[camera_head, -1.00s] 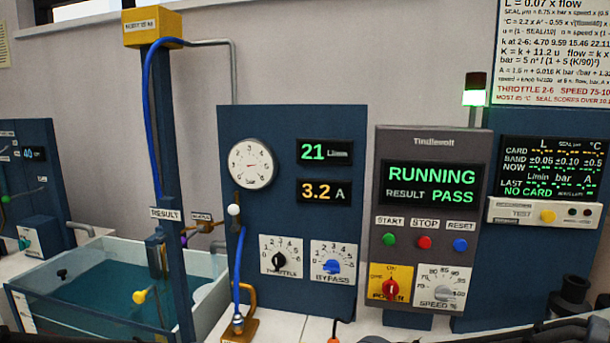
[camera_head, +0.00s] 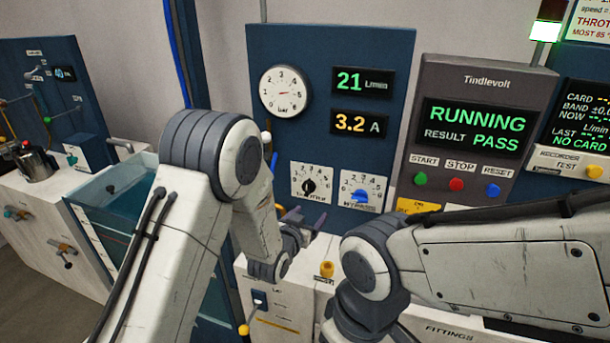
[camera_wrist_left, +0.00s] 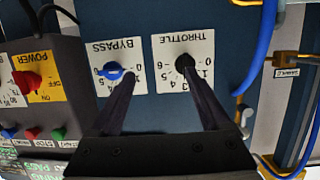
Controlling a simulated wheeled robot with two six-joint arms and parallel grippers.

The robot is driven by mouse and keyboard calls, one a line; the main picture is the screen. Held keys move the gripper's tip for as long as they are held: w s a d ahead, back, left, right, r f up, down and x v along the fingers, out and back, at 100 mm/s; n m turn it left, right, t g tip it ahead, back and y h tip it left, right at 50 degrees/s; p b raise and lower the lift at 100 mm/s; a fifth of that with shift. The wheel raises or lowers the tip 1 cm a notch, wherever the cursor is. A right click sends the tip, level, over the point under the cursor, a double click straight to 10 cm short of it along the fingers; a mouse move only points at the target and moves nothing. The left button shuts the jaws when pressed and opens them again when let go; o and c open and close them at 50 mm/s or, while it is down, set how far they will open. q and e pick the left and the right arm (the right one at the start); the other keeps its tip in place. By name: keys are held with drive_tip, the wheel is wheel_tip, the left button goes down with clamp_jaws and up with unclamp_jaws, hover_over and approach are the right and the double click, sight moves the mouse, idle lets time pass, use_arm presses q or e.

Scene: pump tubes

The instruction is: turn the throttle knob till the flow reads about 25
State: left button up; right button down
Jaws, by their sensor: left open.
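The black throttle knob (camera_head: 309,186) sits on its white dial plate on the blue panel; its exact setting is too small to read. The green flow display (camera_head: 362,82) reads 21 L/min. My left gripper (camera_head: 304,224) is open and empty, just below and in front of the throttle plate. In the left wrist view, its fingers (camera_wrist_left: 160,84) are spread, one tip over the throttle knob (camera_wrist_left: 184,62) and the other by the blue bypass knob (camera_wrist_left: 113,71). I cannot tell whether they touch. My right arm shows, but its gripper is out of view.
The amber display (camera_head: 361,122) reads 3.2 A. The grey control box (camera_head: 468,130) reads RUNNING, RESULT PASS, with start, stop and reset buttons. The red power knob (camera_wrist_left: 27,84) shows in the left wrist view. A water tank (camera_head: 118,212) stands at the left.

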sight(307, 188)
use_arm(q)
drive_tip(key=w+t+p, duration=0.1)
drive_tip(key=w, duration=0.2)
drive_tip(key=w+t+p, duration=0.1)
drive_tip(key=w+p, duration=0.1)
drive_tip(key=w, duration=0.2)
drive_tip(key=w+r+t+p, duration=0.1)
drive_tip(key=w, duration=0.3)
drive_tip(key=shift+w+a+n, duration=0.15)
drive_tip(key=shift+a+n, duration=0.15)
drive_tip(key=shift+a, duration=0.1)
drive_tip(key=shift+w+d+f+p, duration=0.1)
drive_tip(key=shift+w+d+p, duration=0.15)
drive_tip(key=shift+w, duration=0.3)
use_arm(e)
drive_tip(key=shift+w+a+r, duration=0.1)
drive_tip(key=shift+w+r, duration=0.1)
drive_tip(key=shift+r, duration=1.15)
drive_tip(key=shift+w+a+r, duration=0.1)
drive_tip(key=shift+w+r, duration=0.1)
drive_tip(key=shift+r, duration=1.1)
use_arm(q)
drive_tip(key=shift+c, duration=0.2)
